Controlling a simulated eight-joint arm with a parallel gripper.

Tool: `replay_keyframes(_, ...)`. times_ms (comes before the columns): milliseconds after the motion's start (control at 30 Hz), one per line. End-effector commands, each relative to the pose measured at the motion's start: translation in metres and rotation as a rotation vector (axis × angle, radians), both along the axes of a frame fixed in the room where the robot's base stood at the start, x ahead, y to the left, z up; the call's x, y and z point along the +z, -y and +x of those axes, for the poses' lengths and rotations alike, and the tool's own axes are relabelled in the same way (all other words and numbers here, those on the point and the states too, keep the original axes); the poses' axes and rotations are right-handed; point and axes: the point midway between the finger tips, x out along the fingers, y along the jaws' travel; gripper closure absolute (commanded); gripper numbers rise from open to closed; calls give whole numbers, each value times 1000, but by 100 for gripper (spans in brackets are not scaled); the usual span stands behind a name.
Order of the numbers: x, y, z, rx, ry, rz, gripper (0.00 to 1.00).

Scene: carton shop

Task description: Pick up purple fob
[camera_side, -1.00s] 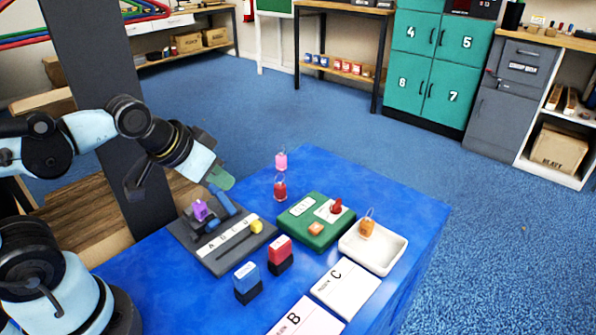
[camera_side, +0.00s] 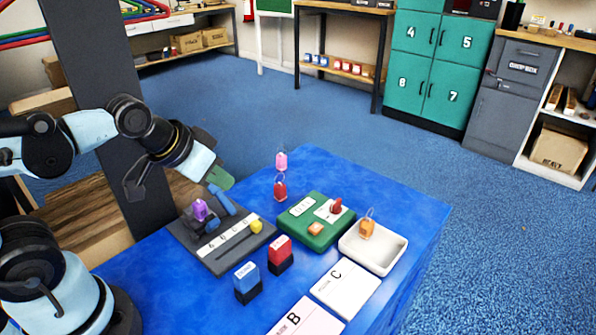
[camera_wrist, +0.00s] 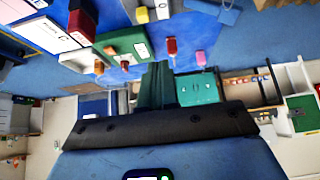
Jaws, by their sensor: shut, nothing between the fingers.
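The purple fob (camera_side: 200,210) stands at the left of a dark grey board (camera_side: 215,262) on the blue table, among blue pieces. My gripper (camera_side: 221,178) is above and slightly behind it in the side view, apart from it, with green fingertips. It is shut and holds nothing. In the wrist view the green fingers (camera_wrist: 156,86) point across the table, and I cannot make out the purple fob there.
A pink fob (camera_side: 281,161) and a red fob (camera_side: 280,189) stand behind. A green board (camera_side: 318,207) and a white tray (camera_side: 385,266) with an orange fob (camera_side: 366,228) are to the right. Blue (camera_side: 247,280) and red (camera_side: 280,253) blocks stand in front.

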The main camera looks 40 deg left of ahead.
Motion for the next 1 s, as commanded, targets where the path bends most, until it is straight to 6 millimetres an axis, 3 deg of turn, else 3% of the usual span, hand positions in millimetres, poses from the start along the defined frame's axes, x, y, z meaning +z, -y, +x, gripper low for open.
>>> replay_keyframes(367,0,0,0,0,0,0,100)
replay_keyframes(733,0,0,0,0,0,0,46)
replay_keyframes(1000,0,0,0,-1,0,1,45)
